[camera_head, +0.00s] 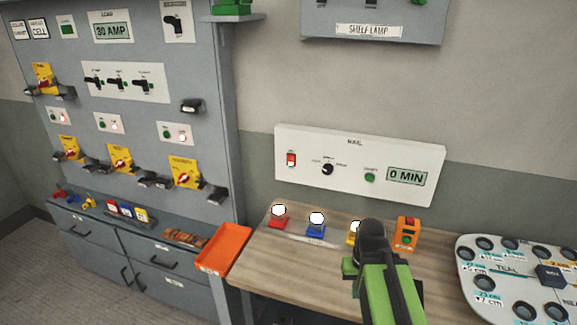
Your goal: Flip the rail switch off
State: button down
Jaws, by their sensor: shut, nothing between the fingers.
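The white rail panel (320,190) is on the wall above the wooden bench, its label reading like "RAIL". A small red rocker switch (291,159) is at its left end, with a white lower part; I cannot tell its on or off position for sure. A black knob, a green button and a "0 MIN" display are to its right. My gripper (372,234), black on a green arm, is over the bench, low and right of the switch and apart from the panel. It is shut and empty; its fingertips are hard to make out.
On the bench (280,262) stand red (278,216), blue (316,225) and yellow (354,233) bases with white tops, the yellow partly behind my gripper. An orange box (406,234) is to the right. An orange tray (223,249) is at the left. A tall grey switch cabinet (150,80) is further left.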

aim_at(291, 157)
jog(key=z, duration=0.3)
jog(key=k, duration=0.1)
jog(key=u, duration=3.05)
jog(key=k, duration=1.3)
jog(key=z, duration=0.8)
jog(key=i, duration=1)
jog(key=u, duration=0.1)
